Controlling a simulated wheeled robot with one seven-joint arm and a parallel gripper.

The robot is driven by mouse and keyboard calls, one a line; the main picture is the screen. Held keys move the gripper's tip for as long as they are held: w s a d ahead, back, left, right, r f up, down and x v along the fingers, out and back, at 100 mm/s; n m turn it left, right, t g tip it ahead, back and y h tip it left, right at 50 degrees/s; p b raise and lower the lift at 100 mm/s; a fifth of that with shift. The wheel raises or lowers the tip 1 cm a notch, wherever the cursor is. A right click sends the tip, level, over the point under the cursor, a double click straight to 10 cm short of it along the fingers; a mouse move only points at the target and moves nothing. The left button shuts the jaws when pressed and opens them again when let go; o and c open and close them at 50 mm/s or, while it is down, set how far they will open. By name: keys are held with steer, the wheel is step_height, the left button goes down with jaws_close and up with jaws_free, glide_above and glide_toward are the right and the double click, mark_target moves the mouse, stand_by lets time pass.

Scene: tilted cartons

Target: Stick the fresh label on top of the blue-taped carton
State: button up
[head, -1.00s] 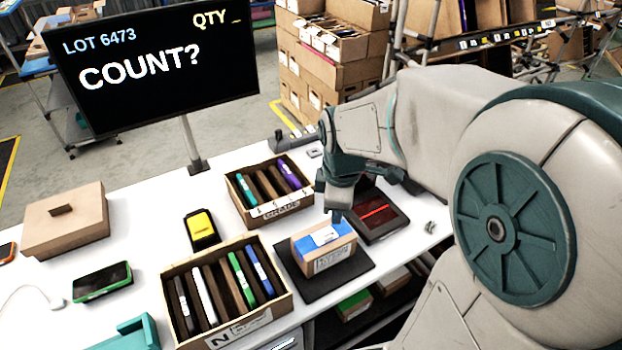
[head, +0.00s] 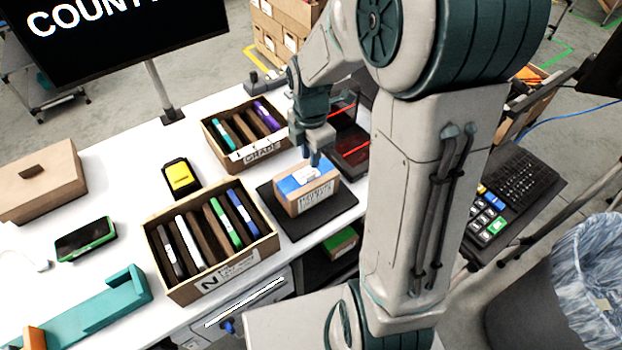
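The blue-taped carton (head: 311,199) is a small brown box with a blue strip across its top and printing on its front side. It sits on a black mat (head: 266,196) near the table's front edge. A white label (head: 305,174) lies on the blue top; whether it is the fresh one I cannot tell. My gripper (head: 316,160) points down at the far right edge of the carton's top. The fingertips are small and close together here, so contact with the carton and the finger opening are unclear.
An open carton of upright slabs (head: 222,281) stands left of the mat, and a smaller one (head: 246,160) behind it. A dark device with a red line (head: 347,143) is right of my gripper. A yellow-topped device (head: 181,178) and a green-edged phone (head: 85,238) lie left.

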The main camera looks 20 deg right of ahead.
mark_target(311, 175)
step_height(311, 175, down, 6)
steer(key=b, duration=0.3)
steer(key=shift+b, duration=0.3)
jaws_close()
steer(key=shift+r, duration=0.15)
steer(key=shift+r+p, duration=3)
steer(key=shift+r, duration=0.45)
